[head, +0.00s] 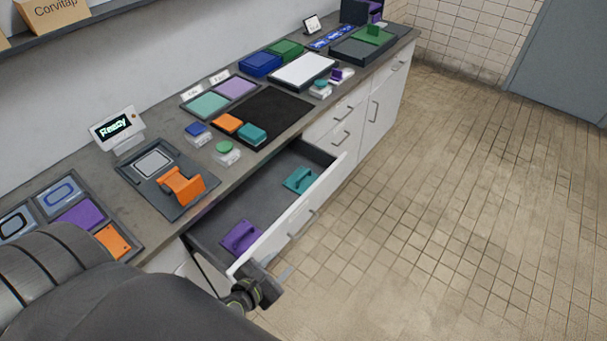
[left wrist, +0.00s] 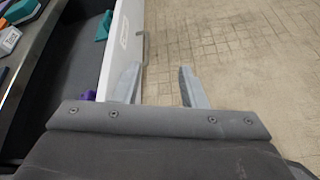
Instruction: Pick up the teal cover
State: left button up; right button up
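The teal cover (head: 300,179), a flat piece with a raised handle, lies in the far part of the open drawer (head: 208,228). In the left wrist view the teal cover (left wrist: 104,26) shows partly at the upper left, behind the drawer's white front. My left gripper (head: 284,273) is outside the drawer, by the near end of its front and well apart from the cover. Its two fingers (left wrist: 159,75) are spread with only floor visible between them. My right gripper is in neither view.
A purple cover (head: 240,236) with a handle lies in the drawer's near part. The white drawer front (head: 305,218) stands between my left gripper and the drawer's inside. The counter above holds an orange-handled device (head: 182,186) and a teal block (head: 252,133). The tiled floor is clear.

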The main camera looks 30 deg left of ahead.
aim_at(298, 182)
jog(key=i+j, duration=0.75)
